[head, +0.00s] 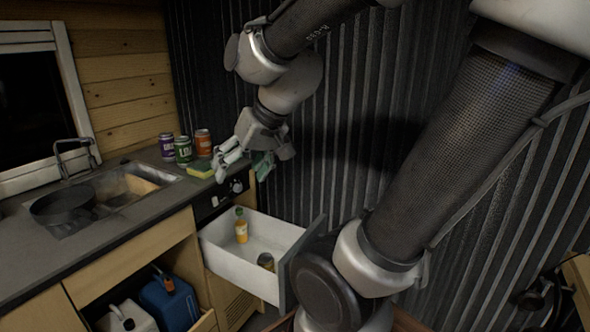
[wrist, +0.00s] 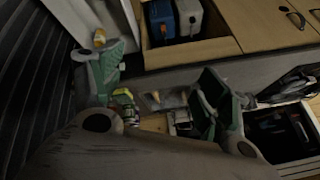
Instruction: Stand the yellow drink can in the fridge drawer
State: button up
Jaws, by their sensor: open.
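A small can (head: 266,262), dark and yellowish, is inside the open fridge drawer (head: 219,253), near its front. It seems to stand with its round top up, but its lower part is hard to make out. My gripper (head: 243,167) is open and empty, above the drawer's back end near the counter's right end, well clear of the can. In the wrist view, the open fingers of my gripper (wrist: 162,85) have nothing between them close by. I cannot make out the yellow can in the wrist view.
An orange bottle (head: 241,226) stands in the drawer, left of the can. Purple (head: 167,146), green (head: 183,150) and orange (head: 203,142) cans and a yellow sponge (head: 199,168) are on the counter. Jerrycans (head: 168,303) sit in a lower compartment. A corrugated wall rises behind the drawer.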

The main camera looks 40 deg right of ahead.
jog(key=s+d+h, duration=0.1)
jog(key=s+d, duration=0.2)
jog(key=s, duration=0.2)
jog(key=s+d+r+n+g+h, duration=0.1)
jog(key=s+d, duration=0.2)
jog(key=s, duration=0.2)
jog(key=shift+s+d+r+g+h, duration=0.15)
jog(key=shift+s+r+g+h, duration=0.15)
